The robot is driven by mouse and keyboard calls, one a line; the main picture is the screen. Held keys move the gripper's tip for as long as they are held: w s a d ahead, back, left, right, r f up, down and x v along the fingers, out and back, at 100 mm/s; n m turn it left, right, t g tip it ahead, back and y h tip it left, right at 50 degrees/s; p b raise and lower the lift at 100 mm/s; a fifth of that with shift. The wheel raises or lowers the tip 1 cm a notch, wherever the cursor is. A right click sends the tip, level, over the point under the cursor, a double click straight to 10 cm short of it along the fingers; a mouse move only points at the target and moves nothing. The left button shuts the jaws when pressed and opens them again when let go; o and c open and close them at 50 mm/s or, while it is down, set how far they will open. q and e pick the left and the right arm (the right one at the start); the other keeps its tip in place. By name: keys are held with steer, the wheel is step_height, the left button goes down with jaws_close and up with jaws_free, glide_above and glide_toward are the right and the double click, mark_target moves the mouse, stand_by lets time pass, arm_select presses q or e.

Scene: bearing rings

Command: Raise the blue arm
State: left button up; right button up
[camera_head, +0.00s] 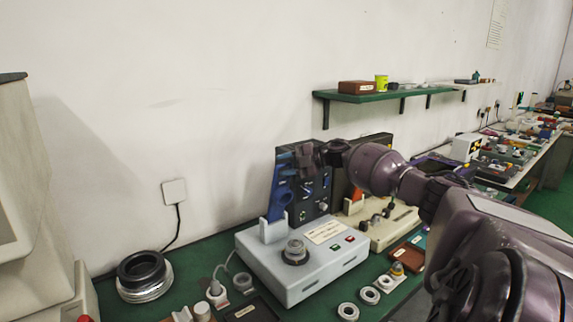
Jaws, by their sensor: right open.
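The blue arm (277,198) stands nearly upright at the back left of a pale grey box (322,268) on the green bench. My right arm reaches in from the right, and my right gripper (304,157) is open at the upper end of the blue arm. The gripper is dark and small in the picture, so I cannot tell whether it touches the blue arm. My left gripper is not in view.
A dark panel (322,208) stands behind the box. A second, cream box (396,228) is to the right. Metal rings (348,311) lie in front, and a black and silver ring stack (143,275) stands at left. A green shelf (385,97) hangs above.

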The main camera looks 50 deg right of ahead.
steer(key=shift+s+d+f, duration=0.1)
steer(key=shift+s+d, duration=0.1)
steer(key=shift+d, duration=0.1)
steer(key=v, duration=1)
steer(key=shift+r+b, duration=0.25)
steer(key=shift+b, duration=0.2)
steer(key=shift+s, duration=0.1)
